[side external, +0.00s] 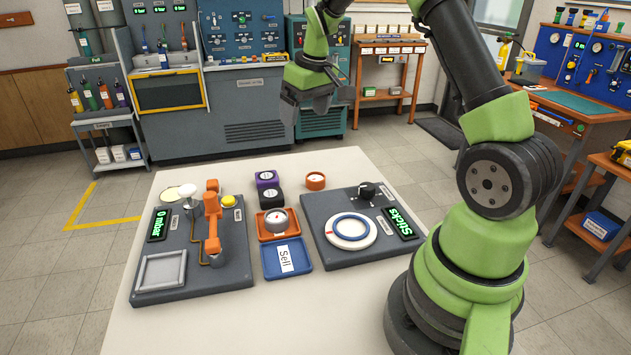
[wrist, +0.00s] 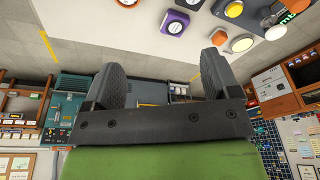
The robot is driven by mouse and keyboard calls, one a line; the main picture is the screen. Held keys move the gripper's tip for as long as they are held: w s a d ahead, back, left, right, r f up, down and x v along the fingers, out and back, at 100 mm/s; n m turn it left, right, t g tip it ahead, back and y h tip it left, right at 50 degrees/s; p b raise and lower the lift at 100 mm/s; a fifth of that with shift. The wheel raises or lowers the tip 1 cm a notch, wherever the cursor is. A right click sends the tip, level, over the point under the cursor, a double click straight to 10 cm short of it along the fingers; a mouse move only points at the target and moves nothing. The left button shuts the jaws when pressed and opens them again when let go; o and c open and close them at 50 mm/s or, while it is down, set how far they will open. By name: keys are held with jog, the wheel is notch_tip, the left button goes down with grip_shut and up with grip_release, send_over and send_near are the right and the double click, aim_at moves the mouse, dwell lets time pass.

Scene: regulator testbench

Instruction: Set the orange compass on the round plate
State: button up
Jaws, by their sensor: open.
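The orange compass (side external: 316,181) is a small round orange case with a white face. It stands on the white table behind the right-hand panel. The round plate (side external: 351,231) is white with a blue ring and a red mark, set on that dark panel, and it is empty. My gripper (side external: 308,106) is open and empty, high above the far side of the table, well apart from the compass. In the wrist view my gripper's two fingers (wrist: 162,82) are spread with nothing between them. An orange piece at the top edge (wrist: 127,3) is probably the compass, mostly cut off.
Left of the compass stand a purple block (side external: 267,179) and a black block (side external: 270,197). An orange tray (side external: 263,236) holds a gauge, with a blue "Sell" tray (side external: 272,272) in front. The left panel (side external: 220,285) carries an upright orange lever (side external: 212,225). A black knob (side external: 367,191) stands behind the plate.

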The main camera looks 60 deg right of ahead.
jog(key=g, duration=0.1)
send_near(315, 176)
jog(key=f, duration=0.3)
jog(key=shift+w+d, duration=0.1)
jog(key=shift+d, duration=0.15)
jog(key=shift+w+a+f, duration=0.1)
jog(key=shift+w+f, duration=0.05)
jog(key=shift+f, duration=0.9)
jog(key=shift+w+f, duration=0.2)
jog(key=shift+f, duration=0.9)
jog(key=shift+w+a+f, duration=0.1)
jog(key=shift+w+f, duration=0.05)
jog(key=shift+f, duration=0.9)
jog(key=c, duration=1.1)
jog(key=shift+r, duration=0.15)
